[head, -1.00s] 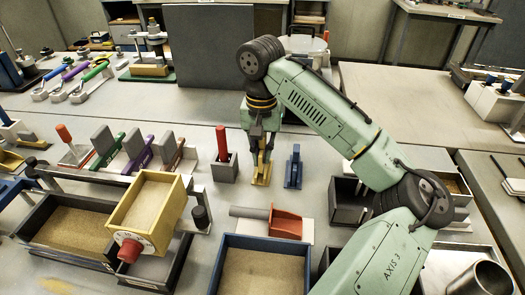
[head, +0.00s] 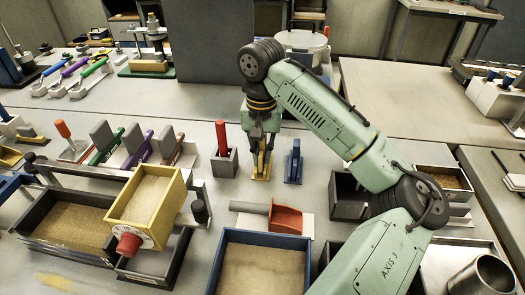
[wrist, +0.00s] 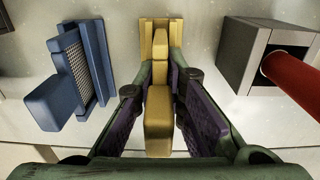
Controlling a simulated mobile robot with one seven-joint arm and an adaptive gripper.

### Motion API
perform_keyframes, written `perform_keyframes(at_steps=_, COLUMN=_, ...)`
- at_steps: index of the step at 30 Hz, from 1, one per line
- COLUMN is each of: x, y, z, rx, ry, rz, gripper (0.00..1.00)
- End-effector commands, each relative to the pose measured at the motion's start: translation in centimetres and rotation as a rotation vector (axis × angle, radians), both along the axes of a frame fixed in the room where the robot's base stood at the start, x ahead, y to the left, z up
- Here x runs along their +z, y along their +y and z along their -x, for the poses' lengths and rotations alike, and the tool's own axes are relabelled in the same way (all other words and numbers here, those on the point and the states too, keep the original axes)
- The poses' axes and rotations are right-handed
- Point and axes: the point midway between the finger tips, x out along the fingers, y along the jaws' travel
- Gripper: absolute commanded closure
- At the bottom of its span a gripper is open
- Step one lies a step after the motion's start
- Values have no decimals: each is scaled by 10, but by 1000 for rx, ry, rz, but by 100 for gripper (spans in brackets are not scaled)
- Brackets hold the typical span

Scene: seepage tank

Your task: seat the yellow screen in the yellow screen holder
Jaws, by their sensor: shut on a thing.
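My gripper (head: 263,143) points down at the yellow screen holder (head: 260,177), which stands on the grey table. In the wrist view, the purple-padded fingers (wrist: 160,108) are shut on the yellow screen (wrist: 159,125), one on each side of its block-like grip. The yellow holder (wrist: 161,24) shows beyond it, at the top middle. The screen lines up with the holder and overlaps it in this view. The lower part of the screen is hidden, so I cannot tell how deep it sits.
A blue screen in a blue holder (head: 293,163) stands just right of my gripper; it is at left in the wrist view (wrist: 72,75). A grey block with a red handle (head: 221,138) stands close on the left. A blue-rimmed sand tray (head: 262,237) lies in front.

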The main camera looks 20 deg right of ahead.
Motion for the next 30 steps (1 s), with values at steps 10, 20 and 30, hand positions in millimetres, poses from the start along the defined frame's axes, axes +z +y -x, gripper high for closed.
perform_keyframes(at_steps=10, x=5, y=0, z=1, rx=1, ry=4, rz=-1, gripper=100)
perform_keyframes(at_steps=20, x=11, y=0, z=0, rx=0, ry=3, rz=0, gripper=100)
perform_keyframes(at_steps=30, x=10, y=0, z=0, rx=0, ry=2, rz=0, gripper=100)
